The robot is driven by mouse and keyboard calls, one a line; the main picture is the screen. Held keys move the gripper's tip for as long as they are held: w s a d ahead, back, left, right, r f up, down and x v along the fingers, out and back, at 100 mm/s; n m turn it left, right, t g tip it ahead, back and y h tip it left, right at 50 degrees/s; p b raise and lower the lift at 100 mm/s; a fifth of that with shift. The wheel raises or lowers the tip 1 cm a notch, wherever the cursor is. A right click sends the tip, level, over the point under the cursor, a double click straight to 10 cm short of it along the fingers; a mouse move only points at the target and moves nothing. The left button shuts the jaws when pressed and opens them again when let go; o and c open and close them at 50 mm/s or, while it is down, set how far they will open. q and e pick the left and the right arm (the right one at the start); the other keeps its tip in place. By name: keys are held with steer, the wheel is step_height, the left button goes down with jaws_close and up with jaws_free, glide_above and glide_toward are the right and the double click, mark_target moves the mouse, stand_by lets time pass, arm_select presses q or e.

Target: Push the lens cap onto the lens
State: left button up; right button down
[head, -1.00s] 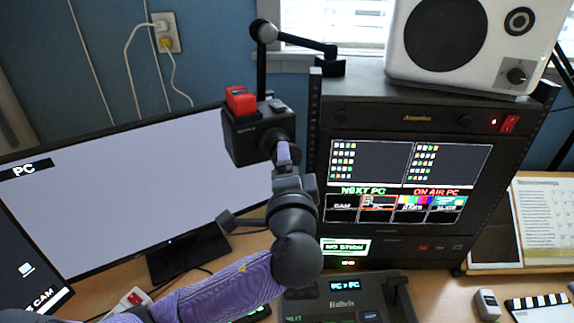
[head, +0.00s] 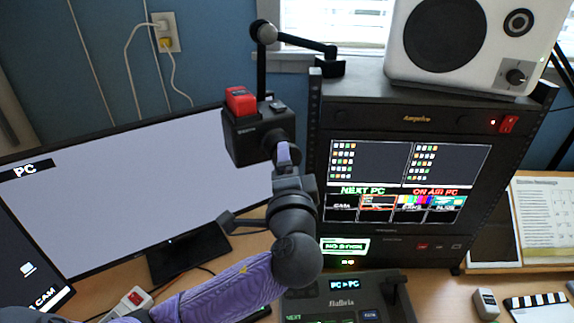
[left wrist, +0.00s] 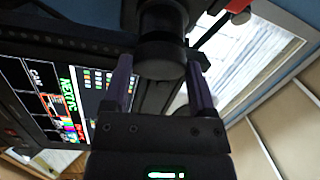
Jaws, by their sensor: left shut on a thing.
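The camera (head: 258,132), a black box with a red part on top, hangs on a black jointed arm in the head view. Its dark lens (left wrist: 163,22) shows at the top of the left wrist view. My left gripper (head: 284,155) is at the front of the camera. In the left wrist view its two purple fingers are shut on the black round lens cap (left wrist: 160,66), one on each side. The cap is in line with the lens and appears against it; dark on dark, I cannot tell whether it is fully seated. My right gripper is not in view.
A black equipment rack (head: 420,118) with a lit screen stands right of the camera, with a white speaker (head: 480,45) on top. A large monitor (head: 110,200) is behind my left arm. A control panel (head: 345,303) lies on the desk below.

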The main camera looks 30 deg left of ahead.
arm_select(q)
steer(key=shift+w+a, duration=0.3)
steer(key=shift+a, duration=0.2)
stand_by(0.5)
steer(key=o, duration=1.1)
steer(key=v, duration=1)
